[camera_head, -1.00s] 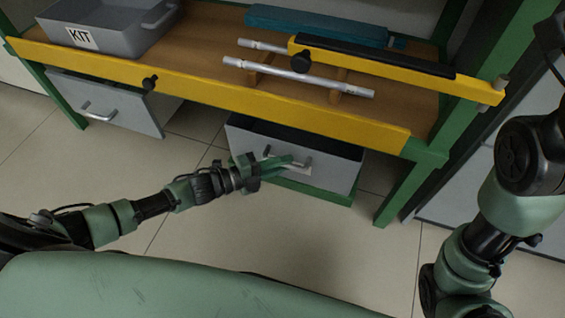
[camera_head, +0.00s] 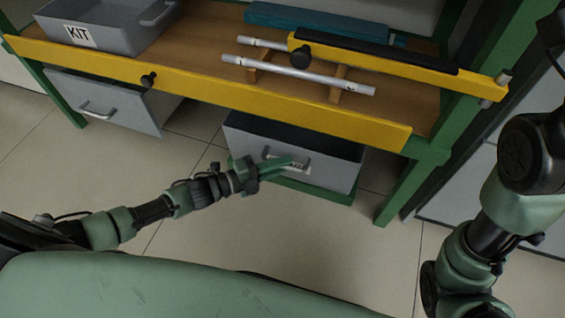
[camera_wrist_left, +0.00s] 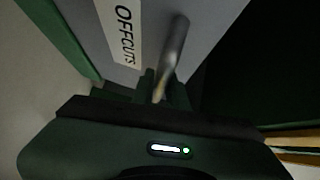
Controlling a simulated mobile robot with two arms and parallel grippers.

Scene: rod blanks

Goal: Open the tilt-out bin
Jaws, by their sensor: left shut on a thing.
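The grey tilt-out bin (camera_head: 330,171) is under the right part of the bench, its front leaning out and its dark inside showing at the top. Its front also shows in the left wrist view (camera_wrist_left: 95,45), with a white OFFCUTS label (camera_wrist_left: 127,30) and a metal bar handle (camera_wrist_left: 174,55). My left gripper (camera_head: 285,163) is at the bin's front, shut on the handle. In the left wrist view its fingers (camera_wrist_left: 163,90) are around the handle's near end. The fingers hide part of the handle and label in the head view. My right gripper is out of view.
A grey drawer (camera_head: 105,100) hangs at left. A green leg (camera_head: 402,185) stands right of the bin.

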